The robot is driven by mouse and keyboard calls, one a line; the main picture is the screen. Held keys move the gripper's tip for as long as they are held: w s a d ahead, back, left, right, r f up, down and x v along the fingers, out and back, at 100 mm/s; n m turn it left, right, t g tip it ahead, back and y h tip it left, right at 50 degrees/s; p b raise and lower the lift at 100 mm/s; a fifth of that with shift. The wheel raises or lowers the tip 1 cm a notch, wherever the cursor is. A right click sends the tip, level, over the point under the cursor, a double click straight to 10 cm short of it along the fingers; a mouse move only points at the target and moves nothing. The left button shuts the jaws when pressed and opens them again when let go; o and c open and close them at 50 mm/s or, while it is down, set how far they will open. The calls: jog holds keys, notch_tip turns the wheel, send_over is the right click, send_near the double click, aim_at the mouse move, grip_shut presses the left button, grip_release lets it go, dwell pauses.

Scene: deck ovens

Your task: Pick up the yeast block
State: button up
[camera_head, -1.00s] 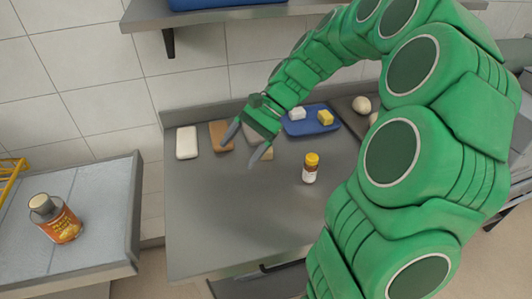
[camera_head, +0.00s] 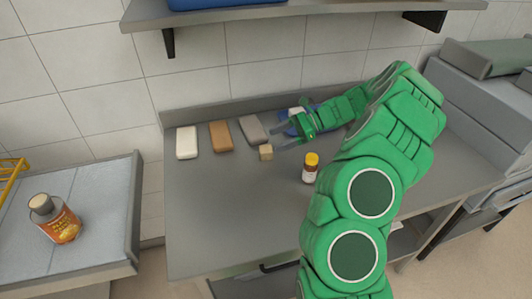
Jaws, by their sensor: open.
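A small beige cube (camera_head: 265,152), which looks like the yeast block, sits on the grey metal counter (camera_head: 215,215), in front of a row of flat blocks. My gripper (camera_head: 277,141) is open and empty, its fingers pointing left. Its fingertips are just right of and slightly behind the cube in the picture. The cube is in full view and does not appear to be held. I cannot tell how high the fingers are above the counter.
White (camera_head: 186,142), brown (camera_head: 221,136) and grey-brown (camera_head: 252,130) flat blocks lie along the back. A yellow-capped bottle (camera_head: 310,168) stands right of the cube. A blue tray (camera_head: 284,127) is mostly hidden behind my gripper. A shelf (camera_head: 240,13) overhangs the back. The counter's front left is clear.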

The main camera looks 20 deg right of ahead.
aim_at(266, 148)
jog(key=d+f, duration=0.1)
jog(key=d+f+m, duration=0.1)
jog(key=shift+w+d+f+t, duration=0.2)
jog(key=shift+w+d+t, duration=0.15)
jog(key=shift+w+t, duration=0.05)
jog(key=shift+f, duration=0.15)
jog(key=shift+s+r+x, duration=0.1)
jog(key=shift+r+x, duration=0.05)
jog(key=shift+x, duration=1.75)
jog(key=shift+s+r+x, duration=0.1)
jog(key=shift+r+x, duration=0.1)
jog(key=shift+x, duration=1.65)
jog(key=shift+a, duration=0.2)
jog(key=c, duration=1.1)
